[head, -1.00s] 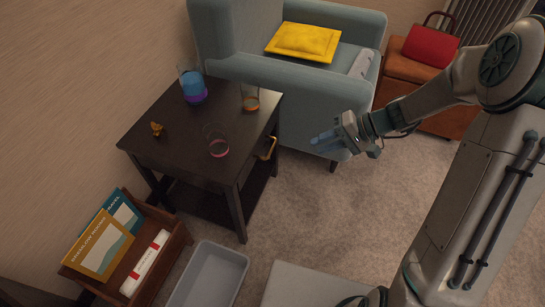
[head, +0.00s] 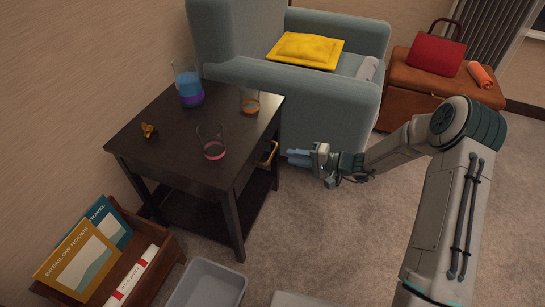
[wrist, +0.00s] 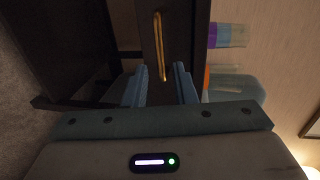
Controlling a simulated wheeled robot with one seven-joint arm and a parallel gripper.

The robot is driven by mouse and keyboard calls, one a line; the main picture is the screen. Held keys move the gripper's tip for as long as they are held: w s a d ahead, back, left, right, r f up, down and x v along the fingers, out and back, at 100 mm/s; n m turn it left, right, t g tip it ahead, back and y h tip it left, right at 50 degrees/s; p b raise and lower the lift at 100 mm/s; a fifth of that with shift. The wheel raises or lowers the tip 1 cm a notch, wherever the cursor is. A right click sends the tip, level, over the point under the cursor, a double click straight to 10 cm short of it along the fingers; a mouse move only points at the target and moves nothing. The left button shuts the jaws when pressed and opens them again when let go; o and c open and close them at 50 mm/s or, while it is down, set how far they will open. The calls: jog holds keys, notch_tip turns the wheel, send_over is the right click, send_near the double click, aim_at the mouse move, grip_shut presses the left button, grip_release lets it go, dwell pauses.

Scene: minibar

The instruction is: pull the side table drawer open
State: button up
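The dark wooden side table (head: 170,150) stands against the wall, with its drawer front on the right side. The drawer looks shut. Its brass handle (head: 268,153) shows on that side, and it also shows in the wrist view (wrist: 159,46), running up and down there. My gripper (head: 290,158) is just right of the handle, pointing at it. In the wrist view the two blue fingers (wrist: 161,84) are apart, with the handle ahead and in line with the gap between them. Nothing is between the fingers, and I see no contact with the handle.
Glasses with pink (head: 211,142) and orange (head: 249,102) bands, a blue and purple vessel (head: 188,86) and a small gold figure (head: 149,130) stand on the tabletop. A blue armchair (head: 330,110) is behind. A grey bin (head: 208,285) and wooden magazine box (head: 150,270) are in front.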

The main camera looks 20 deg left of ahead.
aim_at(273, 153)
jog(key=b+x, duration=0.1)
jog(key=x, duration=0.7)
jog(key=shift+b, duration=0.4)
jog(key=shift+c, duration=0.2)
grip_shut()
